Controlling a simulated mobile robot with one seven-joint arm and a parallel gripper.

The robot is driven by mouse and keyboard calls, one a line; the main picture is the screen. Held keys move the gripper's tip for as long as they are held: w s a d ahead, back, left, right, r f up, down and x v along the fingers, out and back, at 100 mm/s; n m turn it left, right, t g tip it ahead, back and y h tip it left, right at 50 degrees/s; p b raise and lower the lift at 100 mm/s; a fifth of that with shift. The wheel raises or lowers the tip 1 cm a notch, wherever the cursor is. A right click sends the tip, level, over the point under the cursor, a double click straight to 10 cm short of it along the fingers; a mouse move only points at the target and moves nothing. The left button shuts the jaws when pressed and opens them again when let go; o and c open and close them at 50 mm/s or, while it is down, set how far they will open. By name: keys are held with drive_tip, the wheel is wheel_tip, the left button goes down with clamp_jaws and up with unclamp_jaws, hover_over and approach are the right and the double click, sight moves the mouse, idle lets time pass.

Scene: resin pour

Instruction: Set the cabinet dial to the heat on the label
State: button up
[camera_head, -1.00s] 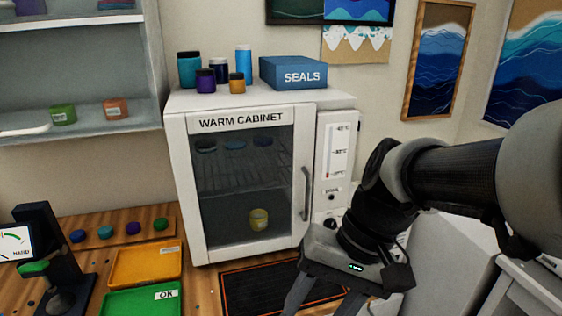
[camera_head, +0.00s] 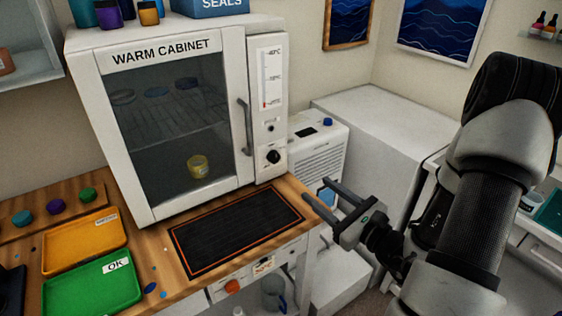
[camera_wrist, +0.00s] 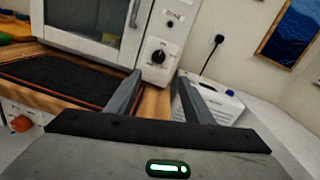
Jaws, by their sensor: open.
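The white warm cabinet (camera_head: 175,120) stands on the wooden bench with its door shut and a yellow cup (camera_head: 198,166) inside. Its black dial (camera_head: 272,157) is low on the right-hand panel; it also shows in the wrist view (camera_wrist: 158,57). A temperature strip (camera_head: 270,77) with several markings is above the dial. The dial's exact setting is too small to read. My gripper (camera_head: 318,197) is open and empty, in front of and below the dial, to its right, not touching it. In the wrist view the dial shows beyond and between the fingers (camera_wrist: 160,98).
A black mat (camera_head: 237,231) with an orange border lies before the cabinet. The vertical door handle (camera_head: 245,127) is left of the panel. A white unit (camera_head: 318,150) stands right of the cabinet. Orange (camera_head: 85,242) and green (camera_head: 62,296) trays lie at left. An orange knob (camera_head: 232,286) is under the bench edge.

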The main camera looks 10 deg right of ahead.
sight(276, 158)
drive_tip(key=x, duration=1.7)
drive_tip(key=shift+s+a, duration=0.1)
drive_tip(key=c, duration=1)
